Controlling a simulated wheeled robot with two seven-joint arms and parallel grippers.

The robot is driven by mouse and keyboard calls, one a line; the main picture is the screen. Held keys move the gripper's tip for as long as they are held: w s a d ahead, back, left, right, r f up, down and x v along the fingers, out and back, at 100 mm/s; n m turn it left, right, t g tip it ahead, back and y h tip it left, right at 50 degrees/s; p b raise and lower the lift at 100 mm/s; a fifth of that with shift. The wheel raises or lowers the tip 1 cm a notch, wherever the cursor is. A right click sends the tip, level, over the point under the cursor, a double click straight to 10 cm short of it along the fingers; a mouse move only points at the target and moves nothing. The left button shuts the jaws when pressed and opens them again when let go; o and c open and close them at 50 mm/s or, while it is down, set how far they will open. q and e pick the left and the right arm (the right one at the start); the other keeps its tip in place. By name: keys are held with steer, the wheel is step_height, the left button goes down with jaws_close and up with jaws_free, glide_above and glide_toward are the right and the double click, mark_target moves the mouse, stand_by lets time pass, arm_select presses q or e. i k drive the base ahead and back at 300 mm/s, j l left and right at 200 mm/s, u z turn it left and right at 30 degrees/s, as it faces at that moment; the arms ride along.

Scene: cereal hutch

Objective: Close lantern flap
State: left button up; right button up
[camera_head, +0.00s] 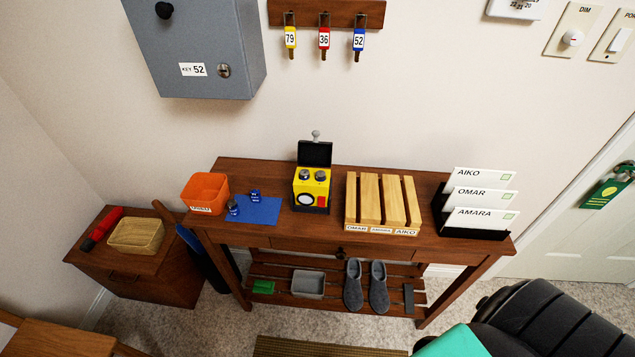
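The yellow lantern (312,190) stands upright on the wooden console table, left of its middle. Its black flap (315,153) is open, standing up at the back of the lantern with a small grey knob above it. Two dark round battery tops (305,175) show in the open top. The lantern's front has a round white lens and a red patch. Neither of my grippers is in view.
On the table (290,238), an orange bin (205,194) and blue mat (262,211) with small blue-and-grey items lie left of the lantern. A slatted wooden rack (369,199) stands close right, then a card holder (470,231). A grey key cabinet (205,40) hangs above left.

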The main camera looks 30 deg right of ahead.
mark_target(315, 153)
steer(key=k+l+u, duration=0.15)
steer(key=l+u, duration=0.25)
steer(key=k+l+u, duration=0.2)
steer(key=l+u, duration=0.15)
